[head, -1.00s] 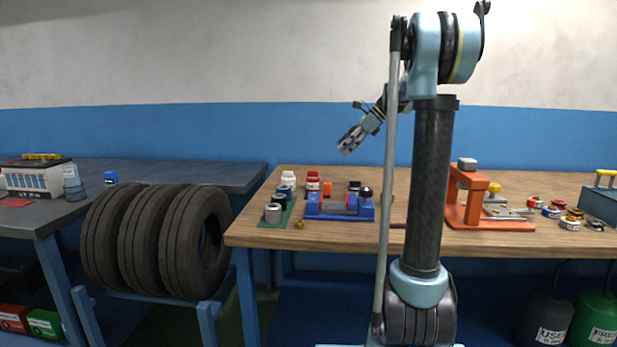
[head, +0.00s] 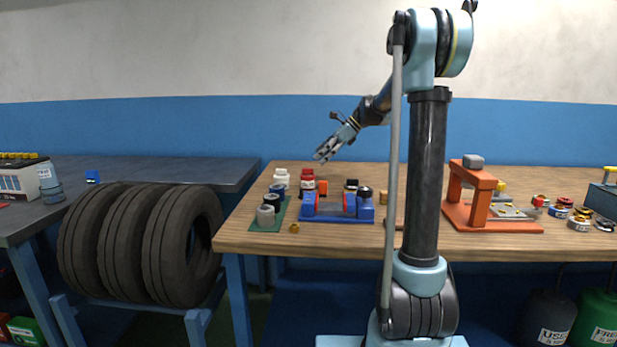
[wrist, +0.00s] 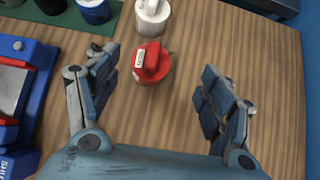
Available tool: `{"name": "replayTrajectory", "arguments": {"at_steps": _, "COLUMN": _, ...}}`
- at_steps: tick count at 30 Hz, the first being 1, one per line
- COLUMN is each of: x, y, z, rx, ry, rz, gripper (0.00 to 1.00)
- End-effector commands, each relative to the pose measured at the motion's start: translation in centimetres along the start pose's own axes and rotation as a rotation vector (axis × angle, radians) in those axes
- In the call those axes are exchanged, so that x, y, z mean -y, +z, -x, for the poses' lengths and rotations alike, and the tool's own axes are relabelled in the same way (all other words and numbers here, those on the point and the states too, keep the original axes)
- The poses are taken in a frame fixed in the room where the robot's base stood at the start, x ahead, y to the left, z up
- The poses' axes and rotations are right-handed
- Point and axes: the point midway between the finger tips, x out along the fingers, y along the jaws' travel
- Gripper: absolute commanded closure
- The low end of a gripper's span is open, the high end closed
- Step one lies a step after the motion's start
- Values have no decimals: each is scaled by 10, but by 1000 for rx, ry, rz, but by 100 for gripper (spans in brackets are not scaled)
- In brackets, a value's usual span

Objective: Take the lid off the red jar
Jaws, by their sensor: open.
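The red jar (head: 307,181) stands upright near the back left of the wooden workbench. In the wrist view I look down on its red lid (wrist: 152,62), which has a raised grip bar and a small white label. The lid is on the jar. My gripper (head: 322,157) is above and slightly right of the jar in the head view, angled downward. In the wrist view my gripper (wrist: 160,78) is open and empty, its fingers spread to either side, with the lid showing between and a little beyond them.
A white jar (wrist: 152,16) stands just beyond the red one. A blue fixture (head: 337,210) sits close by on the bench. A green mat (head: 268,212) holds several cylinders at left. An orange press (head: 470,195) stands right. Bare wood lies right of the red jar in the wrist view.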

Motion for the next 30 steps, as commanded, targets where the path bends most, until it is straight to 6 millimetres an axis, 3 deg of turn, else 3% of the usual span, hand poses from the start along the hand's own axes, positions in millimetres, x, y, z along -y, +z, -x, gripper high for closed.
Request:
{"name": "replayTrajectory", "arguments": {"at_steps": 4, "x": 0, "y": 1, "z": -20, "rx": 0, "ry": 2, "rz": 2, "gripper": 26}}
{"name": "replayTrajectory", "arguments": {"at_steps": 14, "x": -3, "y": 1, "z": -38, "rx": 0, "ry": 2, "rz": 2, "gripper": 26}}
{"name": "replayTrajectory", "arguments": {"at_steps": 23, "x": -8, "y": -1, "z": -75, "rx": 0, "ry": 1, "rz": 2, "gripper": 26}}
{"name": "replayTrajectory", "arguments": {"at_steps": 30, "x": -8, "y": -1, "z": -80, "rx": 0, "ry": 1, "rz": 0, "gripper": 26}}
